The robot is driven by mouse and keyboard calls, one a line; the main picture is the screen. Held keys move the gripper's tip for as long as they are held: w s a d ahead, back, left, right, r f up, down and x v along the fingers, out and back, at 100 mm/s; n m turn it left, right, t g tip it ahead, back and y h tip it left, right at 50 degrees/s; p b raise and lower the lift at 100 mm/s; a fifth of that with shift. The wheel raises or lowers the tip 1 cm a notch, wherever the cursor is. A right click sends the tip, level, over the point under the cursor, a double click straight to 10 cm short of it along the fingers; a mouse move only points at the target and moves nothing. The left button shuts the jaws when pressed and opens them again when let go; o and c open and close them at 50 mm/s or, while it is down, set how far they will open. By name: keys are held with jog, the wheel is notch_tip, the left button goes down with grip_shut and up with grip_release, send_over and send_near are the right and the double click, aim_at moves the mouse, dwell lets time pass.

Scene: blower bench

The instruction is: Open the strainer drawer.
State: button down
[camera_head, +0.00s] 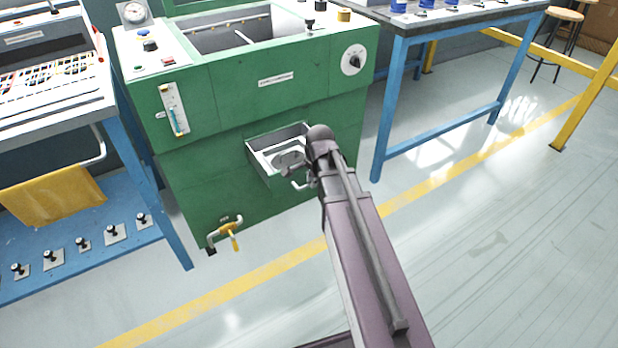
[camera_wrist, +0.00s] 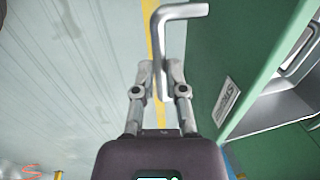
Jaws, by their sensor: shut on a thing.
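The strainer drawer (camera_head: 279,136) stands out from the lower front of the green machine (camera_head: 215,180), with its grey metal inside open to view. In the wrist view its green front (camera_wrist: 222,50) carries a label (camera_wrist: 226,101), and part of its inside shows at the right. A bent grey bar handle (camera_wrist: 182,11) is on the drawer front; its end runs down between my fingers. My gripper (camera_wrist: 160,78) is shut on this handle. In the head view my gripper (camera_head: 292,168) is at the drawer front, partly hidden by my arm.
A yellow-handled drain tap (camera_head: 232,236) sticks out low on the machine. A blue bench (camera_head: 160,185) with a yellow cloth (camera_head: 52,200) stands at left, and a blue table (camera_head: 387,110) at right. The floor in front is clear.

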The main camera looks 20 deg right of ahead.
jog(key=shift+d, duration=0.15)
jog(key=c, duration=0.7)
grip_release()
jog(key=shift+r, duration=0.1)
